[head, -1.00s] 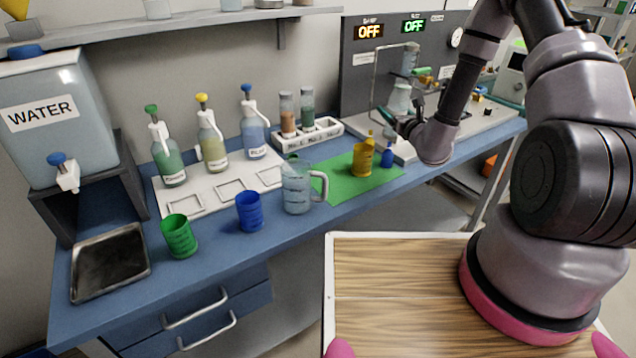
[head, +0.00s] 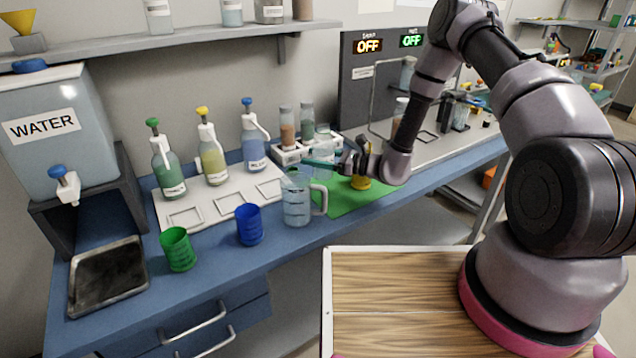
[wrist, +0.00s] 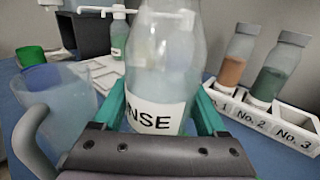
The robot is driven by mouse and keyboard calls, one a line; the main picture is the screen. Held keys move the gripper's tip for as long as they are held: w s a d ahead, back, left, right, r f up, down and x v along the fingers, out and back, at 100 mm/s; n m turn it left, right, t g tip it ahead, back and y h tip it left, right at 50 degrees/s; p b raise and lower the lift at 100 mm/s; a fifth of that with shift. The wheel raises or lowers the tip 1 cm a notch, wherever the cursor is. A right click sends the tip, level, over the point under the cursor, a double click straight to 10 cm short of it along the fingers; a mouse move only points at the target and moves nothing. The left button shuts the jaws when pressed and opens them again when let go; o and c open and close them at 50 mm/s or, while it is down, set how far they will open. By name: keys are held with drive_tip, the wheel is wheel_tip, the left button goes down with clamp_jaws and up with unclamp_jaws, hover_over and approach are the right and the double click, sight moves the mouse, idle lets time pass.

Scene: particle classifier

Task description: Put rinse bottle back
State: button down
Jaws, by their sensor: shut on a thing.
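The rinse bottle (wrist: 162,65) is clear with a white label reading "NSE". It stands upright between the two teal fingers of my gripper (head: 322,164), which is shut on it. In the head view the bottle (head: 322,152) is pale and partly covered by the fingers. My gripper holds it above the blue bench, near the green mat (head: 337,204), behind the clear measuring jug (head: 296,205) and in front of the rack with sample bottles. The bottle's base is hidden in both views.
The jug (wrist: 70,100) is close on the left in the wrist view; the sample rack (wrist: 265,125) is close on the right. A yellow cup (head: 361,183) is partly hidden by my arm. Green, yellow and blue wash bottles stand on the white tray (head: 215,214), with blue (head: 249,226) and green (head: 178,250) cups in front.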

sight(317, 175)
drive_tip(key=shift+f, duration=3.35)
unclamp_jaws()
drive_tip(key=shift+f, duration=0.15)
drive_tip(key=shift+d, duration=0.3)
drive_tip(key=v, duration=1.1)
drive_tip(key=shift+s+d, duration=0.2)
